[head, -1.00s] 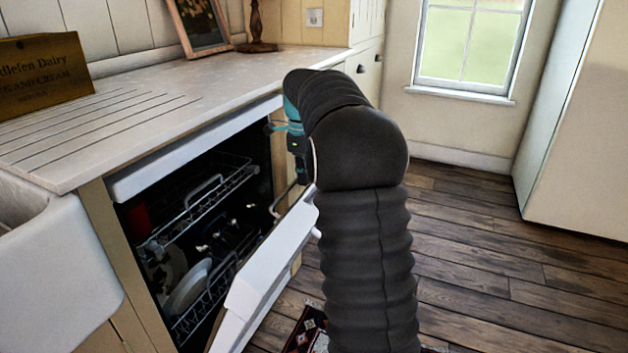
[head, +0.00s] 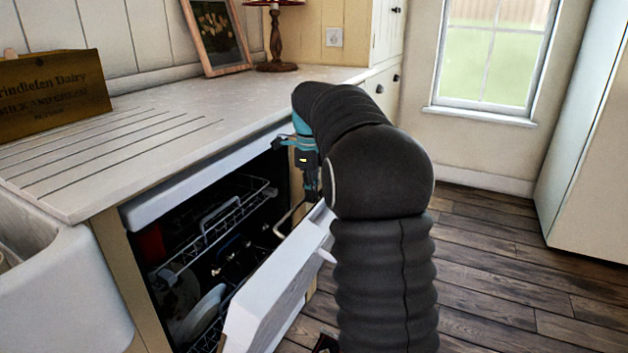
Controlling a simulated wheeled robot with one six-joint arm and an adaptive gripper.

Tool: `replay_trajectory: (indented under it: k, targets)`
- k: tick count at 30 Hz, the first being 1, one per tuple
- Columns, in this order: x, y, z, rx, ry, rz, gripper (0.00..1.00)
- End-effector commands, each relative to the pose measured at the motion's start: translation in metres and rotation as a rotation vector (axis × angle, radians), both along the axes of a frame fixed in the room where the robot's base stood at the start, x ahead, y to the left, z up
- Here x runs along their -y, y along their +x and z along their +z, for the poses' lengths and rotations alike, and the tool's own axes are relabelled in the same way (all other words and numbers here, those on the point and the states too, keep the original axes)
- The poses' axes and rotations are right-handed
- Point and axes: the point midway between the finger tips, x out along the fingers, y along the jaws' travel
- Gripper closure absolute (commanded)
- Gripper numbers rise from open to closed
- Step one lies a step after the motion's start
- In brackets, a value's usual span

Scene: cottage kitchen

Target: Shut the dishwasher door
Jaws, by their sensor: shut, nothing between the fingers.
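The dishwasher door (head: 275,285) is white and hangs partly open, tilted out from the dishwasher under the worktop. Its upper right end is partly hidden by my arm. The dishwasher opening (head: 240,208) shows behind it, with wire racks (head: 212,232) holding dishes inside. My gripper (head: 311,193) points down, shut and empty, at the right end of the opening near the door's upper edge. My arm hides part of it, and I cannot tell whether it touches the door.
The worktop (head: 215,110) overhangs the dishwasher, with a wooden crate (head: 50,95), a picture frame (head: 218,40) and a lamp (head: 275,35) on it. A white sink (head: 65,295) stands at left. The wooden floor (head: 500,270) at right is clear.

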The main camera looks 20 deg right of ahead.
Motion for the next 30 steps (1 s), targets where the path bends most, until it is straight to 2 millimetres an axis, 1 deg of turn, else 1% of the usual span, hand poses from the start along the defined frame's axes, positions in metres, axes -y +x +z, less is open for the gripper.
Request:
replay_trajectory:
  k: [5, 12, 18, 21, 24, 26, 28, 29, 30]
  targets:
    - [0.0, 0.001, 0.023, 0.003, -0.001, 0.001, 1.0]
    - [0.001, 0.002, 0.072, 0.004, -0.002, -0.001, 1.0]
    - [0.001, 0.002, 0.101, 0.002, -0.001, -0.001, 1.0]
    - [0.001, 0.002, 0.11, 0.002, -0.001, -0.001, 1.0]
    - [0.001, 0.001, 0.115, 0.001, -0.001, -0.002, 1.0]
    - [0.005, 0.0, 0.116, 0.001, -0.001, -0.008, 1.0]
    - [0.017, -0.003, 0.114, -0.001, -0.001, -0.03, 1.0]
    - [0.026, -0.006, 0.113, 0.0, 0.0, -0.047, 1.0]
    - [0.039, -0.011, 0.111, 0.001, -0.001, -0.073, 1.0]
